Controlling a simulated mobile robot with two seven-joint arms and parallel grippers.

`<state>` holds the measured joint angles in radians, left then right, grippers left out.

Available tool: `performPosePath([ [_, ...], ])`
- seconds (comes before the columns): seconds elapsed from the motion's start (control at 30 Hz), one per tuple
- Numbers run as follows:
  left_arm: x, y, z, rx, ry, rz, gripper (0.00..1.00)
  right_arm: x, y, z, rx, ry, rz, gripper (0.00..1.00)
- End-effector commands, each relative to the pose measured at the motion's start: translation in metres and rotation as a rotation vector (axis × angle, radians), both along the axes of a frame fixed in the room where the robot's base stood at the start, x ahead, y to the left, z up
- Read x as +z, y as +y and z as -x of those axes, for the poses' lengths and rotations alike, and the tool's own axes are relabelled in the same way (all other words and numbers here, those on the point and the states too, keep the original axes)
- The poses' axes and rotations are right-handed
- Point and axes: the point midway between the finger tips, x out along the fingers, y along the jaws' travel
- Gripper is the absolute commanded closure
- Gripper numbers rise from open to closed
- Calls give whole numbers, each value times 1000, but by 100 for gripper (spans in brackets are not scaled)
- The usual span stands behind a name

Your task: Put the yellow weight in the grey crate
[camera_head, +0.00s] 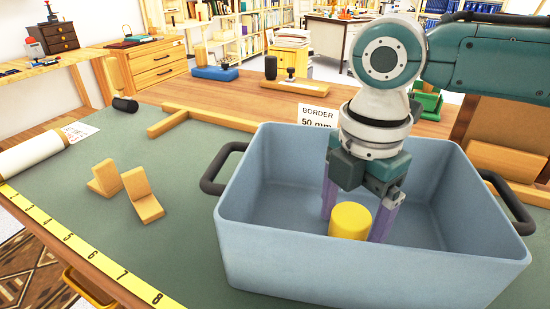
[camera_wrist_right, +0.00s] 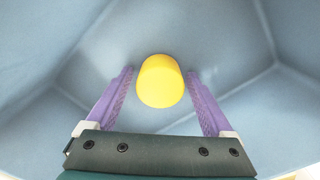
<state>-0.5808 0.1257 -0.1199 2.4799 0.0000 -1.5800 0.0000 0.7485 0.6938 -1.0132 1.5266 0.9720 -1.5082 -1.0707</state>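The yellow weight (camera_head: 350,220) is a short cylinder inside the grey crate (camera_head: 370,272), which is blue-grey with two dark handles. The crate's front wall hides the weight's lower part in the head view. My right gripper (camera_head: 358,222) points down into the crate with its purple fingers apart, one on each side of the weight. In the right wrist view the weight (camera_wrist_right: 160,81) shows between the fingertips (camera_wrist_right: 160,82), with a narrow gap on either side. I cannot tell for sure whether it touches the crate floor. My left gripper is not in view.
The crate stands on a green mat (camera_head: 120,235) edged by a yellow ruler (camera_head: 85,250). Wooden corner blocks (camera_head: 142,195) stand left of the crate, and a white roll (camera_head: 30,153) lies at far left. A "BORDER 50 mm" card (camera_head: 317,116) stands behind the crate.

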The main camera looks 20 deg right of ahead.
Motion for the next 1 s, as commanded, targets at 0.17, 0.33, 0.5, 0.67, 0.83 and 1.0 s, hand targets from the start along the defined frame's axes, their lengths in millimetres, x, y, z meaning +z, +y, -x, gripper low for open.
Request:
performPosePath([
  [0.17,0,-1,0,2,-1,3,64,0,0,0,0,0,0,7],
  [0.33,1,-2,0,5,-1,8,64,4,0,0,0,-1,0,7],
  [0.5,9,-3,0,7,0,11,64,31,0,-1,1,-4,-1,7],
  [0.67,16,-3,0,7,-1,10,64,68,0,-1,1,-6,-1,7],
  [0.83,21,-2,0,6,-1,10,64,102,0,-1,-1,-3,-1,7],
  [1.0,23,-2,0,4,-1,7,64,120,0,0,-1,-1,-1,7],
])
